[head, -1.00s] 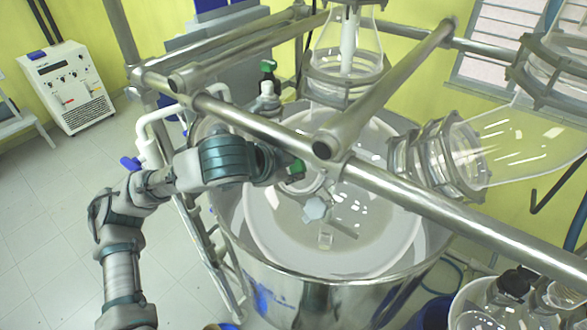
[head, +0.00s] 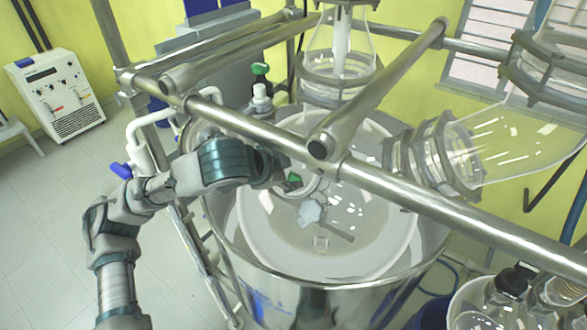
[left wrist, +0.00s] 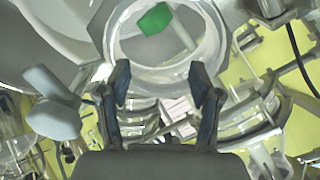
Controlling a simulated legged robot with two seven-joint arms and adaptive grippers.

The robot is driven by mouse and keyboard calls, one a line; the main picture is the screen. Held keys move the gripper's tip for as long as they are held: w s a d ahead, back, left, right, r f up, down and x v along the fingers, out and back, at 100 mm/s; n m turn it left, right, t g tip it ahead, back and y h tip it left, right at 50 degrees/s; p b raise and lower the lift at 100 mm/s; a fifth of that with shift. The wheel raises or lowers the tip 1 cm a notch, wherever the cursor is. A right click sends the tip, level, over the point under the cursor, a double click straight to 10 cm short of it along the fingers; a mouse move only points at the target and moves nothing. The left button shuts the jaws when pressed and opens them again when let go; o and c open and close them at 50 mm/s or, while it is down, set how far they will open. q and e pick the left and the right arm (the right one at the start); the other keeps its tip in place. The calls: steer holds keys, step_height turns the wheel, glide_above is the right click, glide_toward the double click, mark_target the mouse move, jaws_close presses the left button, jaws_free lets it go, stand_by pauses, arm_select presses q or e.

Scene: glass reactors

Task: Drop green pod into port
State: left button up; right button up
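The green pod (head: 293,179) is just below the tip of my left gripper (head: 282,168), at the glass port (head: 328,183) under the steel rail. In the left wrist view the two fingers of my left gripper (left wrist: 161,88) are spread apart with nothing between them. The green pod (left wrist: 155,18) lies past the fingertips, within the outline of the round clear port (left wrist: 118,35). I cannot tell how deep it sits. A pale valve knob (head: 310,213) is beside the port. My right gripper is not in view.
Steel rails (head: 430,200) cross above the large metal vessel (head: 270,275), close to my left arm. A glass elbow (head: 510,145) is at the right. A green-capped fitting (head: 261,90) stands behind the rail. Bottles (head: 505,290) stand at the lower right.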

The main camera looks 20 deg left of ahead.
arm_select(q)
steer(key=shift+a, duration=0.75)
steer(key=shift+s+a, duration=0.15)
steer(key=shift+a, duration=0.1)
steer(key=d+v, duration=0.1)
steer(key=v, duration=1)
steer(key=shift+d+r, duration=0.25)
steer(key=shift+d, duration=0.1)
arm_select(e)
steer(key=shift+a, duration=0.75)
arm_select(q)
steer(key=shift+s+a, duration=0.1)
steer(key=shift+s, duration=0.05)
